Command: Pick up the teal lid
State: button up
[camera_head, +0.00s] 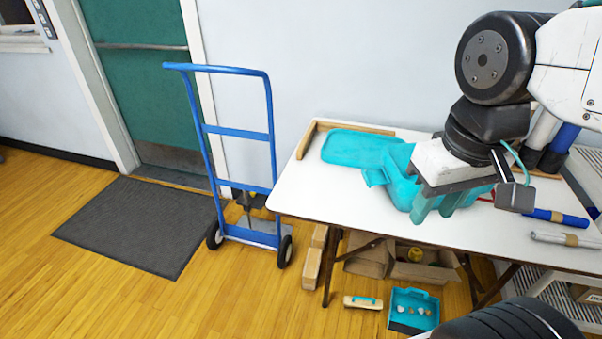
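A flat teal lid-like panel (352,149) lies on the white table (350,190), toward its back left. A teal bin (399,187) adjoins its right side; I cannot tell whether the two are joined. My gripper (438,209) points down over the bin, right of the flat panel and apart from it. Its two greenish fingers stand apart, with teal showing between and behind them. The gripper and wrist hide much of the bin. I see nothing clearly held.
A blue roll (556,217) and a pale roll (566,240) lie on the table's right. A wooden strip (306,140) edges its back left. A blue hand truck (236,130) stands left. Below are a cardboard box (425,271) and a small teal tray (413,311).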

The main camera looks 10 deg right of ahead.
aim_at(341, 147)
jog(key=u, duration=0.4)
jog(key=k, duration=0.6)
jog(key=u, duration=0.9)
jog(key=i, duration=1.25)
jog(key=z, duration=0.45)
jog(key=i, duration=0.75)
jog(key=z, duration=1.35)
jog(key=i, duration=0.55)
jog(key=z, duration=0.5)
